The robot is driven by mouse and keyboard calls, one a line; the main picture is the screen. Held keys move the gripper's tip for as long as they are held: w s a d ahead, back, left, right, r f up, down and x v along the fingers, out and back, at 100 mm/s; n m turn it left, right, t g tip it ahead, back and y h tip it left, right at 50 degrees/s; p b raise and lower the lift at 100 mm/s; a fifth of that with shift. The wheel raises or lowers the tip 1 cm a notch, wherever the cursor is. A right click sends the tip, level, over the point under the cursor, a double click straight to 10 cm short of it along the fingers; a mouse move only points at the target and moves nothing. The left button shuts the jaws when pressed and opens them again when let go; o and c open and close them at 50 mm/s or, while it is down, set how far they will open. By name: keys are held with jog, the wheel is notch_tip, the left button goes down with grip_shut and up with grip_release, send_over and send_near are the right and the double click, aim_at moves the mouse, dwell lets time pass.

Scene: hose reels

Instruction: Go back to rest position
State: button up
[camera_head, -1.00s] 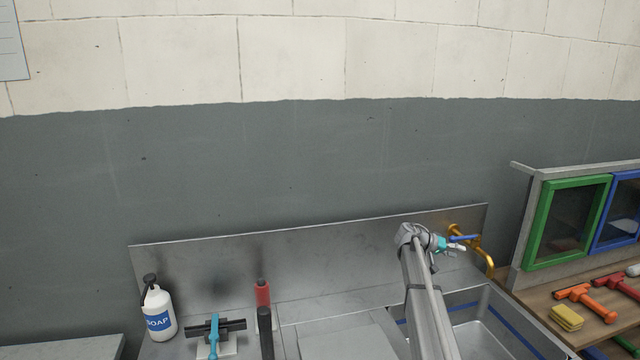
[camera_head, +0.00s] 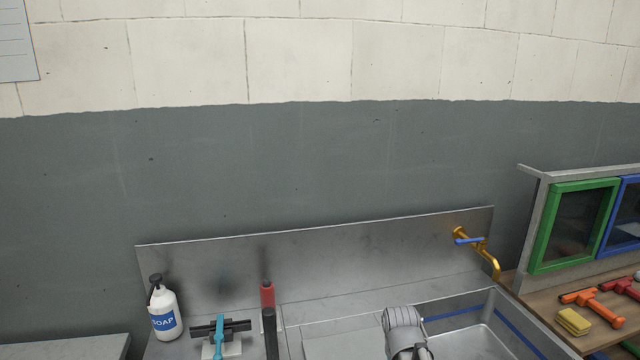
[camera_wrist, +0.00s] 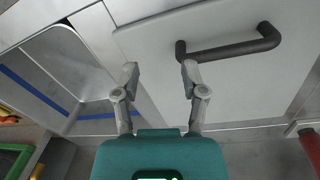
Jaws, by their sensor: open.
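My gripper (camera_wrist: 160,72) is open and empty in the wrist view, its two grey fingers apart. A flat pale panel (camera_wrist: 240,85) with a dark bar handle (camera_wrist: 228,48) lies beyond the fingertips; how far off it is, I cannot tell. In the head view only a grey part of my arm shows at the bottom edge, in front of the sink; the gripper itself is hidden there. The brass tap (camera_head: 489,260) with its blue lever (camera_head: 468,240) stands at the right of the steel backsplash, clear of my arm.
The sink basin (camera_head: 490,340) is at the right. A wooden shelf at the right holds a yellow sponge (camera_head: 573,321) and an orange tool (camera_head: 590,303).

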jog(key=shift+s+a+n+y, duration=0.15)
jog(key=shift+s+a+y, duration=0.15)
jog(key=shift+s+a, duration=0.4)
jog(key=shift+s+a+n+y, duration=0.15)
jog(key=shift+s+a+y, duration=0.25)
jog(key=shift+s, duration=0.45)
